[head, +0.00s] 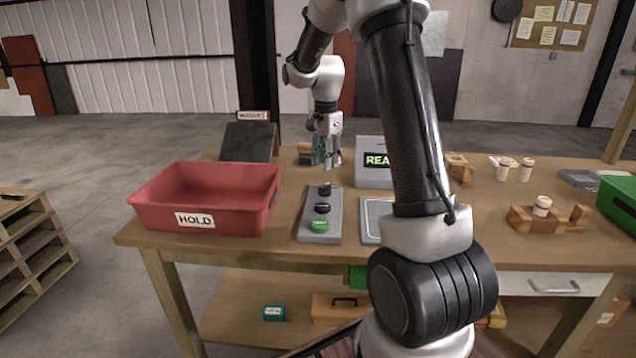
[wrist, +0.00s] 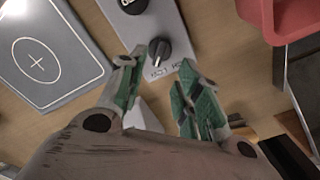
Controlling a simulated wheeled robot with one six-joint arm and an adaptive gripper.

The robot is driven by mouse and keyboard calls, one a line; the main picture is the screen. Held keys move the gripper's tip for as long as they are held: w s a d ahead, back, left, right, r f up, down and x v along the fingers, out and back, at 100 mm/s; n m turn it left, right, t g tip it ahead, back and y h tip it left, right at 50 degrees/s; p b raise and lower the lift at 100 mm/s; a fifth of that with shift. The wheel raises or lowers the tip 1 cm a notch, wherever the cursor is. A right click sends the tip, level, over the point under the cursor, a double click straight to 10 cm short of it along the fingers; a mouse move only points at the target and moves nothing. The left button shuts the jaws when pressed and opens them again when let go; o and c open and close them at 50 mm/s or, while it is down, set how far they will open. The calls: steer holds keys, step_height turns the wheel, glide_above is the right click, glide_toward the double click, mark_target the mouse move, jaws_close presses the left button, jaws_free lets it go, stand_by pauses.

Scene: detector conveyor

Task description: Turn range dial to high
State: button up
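A grey control panel (head: 310,236) lies on the table with two black dials and a green button (head: 320,226) at its near end. The far dial (head: 325,189) and the middle dial (head: 322,208) stand in a row. My gripper (head: 328,165) is above and just behind the far dial, pointing down. In the wrist view the gripper (wrist: 160,62) is open and empty, with the far dial (wrist: 159,50) at its fingertips, not gripped. Lettering beside that dial is too small to read surely, so I cannot tell which dial is range.
A red bin (head: 250,208) marked HOLD stands left of the panel. A display box (head: 370,177) and a grey plate (head: 372,232) are to the right. Wooden holders and white bottles (head: 542,206) stand farther right. My arm hides part of the table.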

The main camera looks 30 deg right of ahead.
mark_target(325, 184)
step_height(325, 184, down, 8)
steer(key=shift+r, duration=0.1)
stand_by(0.4)
steer(key=shift+c, duration=0.4)
jaws_close()
